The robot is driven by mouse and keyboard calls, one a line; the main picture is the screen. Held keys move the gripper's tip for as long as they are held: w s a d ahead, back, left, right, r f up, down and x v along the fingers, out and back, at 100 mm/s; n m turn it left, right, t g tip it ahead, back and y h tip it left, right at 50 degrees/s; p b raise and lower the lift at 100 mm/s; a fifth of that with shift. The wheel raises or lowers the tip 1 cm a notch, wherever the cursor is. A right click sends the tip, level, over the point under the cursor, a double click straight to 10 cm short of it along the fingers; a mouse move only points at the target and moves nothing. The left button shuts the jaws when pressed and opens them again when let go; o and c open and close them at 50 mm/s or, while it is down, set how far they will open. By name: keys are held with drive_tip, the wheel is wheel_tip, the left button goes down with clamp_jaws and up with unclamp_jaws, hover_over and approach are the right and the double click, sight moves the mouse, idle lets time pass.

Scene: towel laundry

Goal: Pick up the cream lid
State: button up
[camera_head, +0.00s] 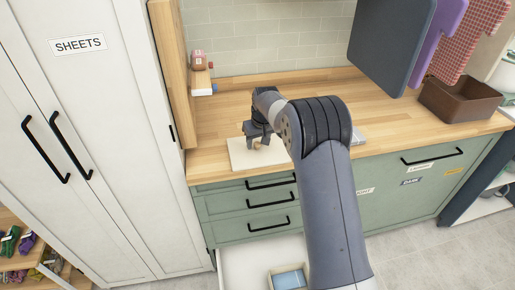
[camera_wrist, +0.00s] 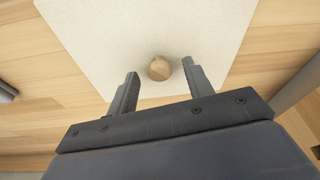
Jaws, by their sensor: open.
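The cream lid (camera_head: 240,154) is a flat, pale rectangular panel lying on the wooden counter, with a round wooden knob on top. In the wrist view the cream lid (camera_wrist: 105,40) fills the upper middle, and its knob (camera_wrist: 159,68) sits near its lower edge. My gripper (camera_head: 259,140) is over the lid, close to the knob. In the wrist view my gripper (camera_wrist: 160,76) is open, with one finger on each side of the knob and a visible gap to both. My arm hides part of the counter behind it in the head view.
The wooden counter (camera_head: 220,113) is mostly clear. A brown bin (camera_head: 458,98) stands at its right end. A grey-blue panel (camera_head: 392,40) and cloths hang above. An open drawer (camera_head: 240,265) below holds a small tray with something blue. A tall white cupboard (camera_head: 120,150) stands left.

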drive_tip(key=shift+f, duration=0.2)
clamp_jaws()
idle(0.4)
drive_tip(key=shift+r, duration=0.1)
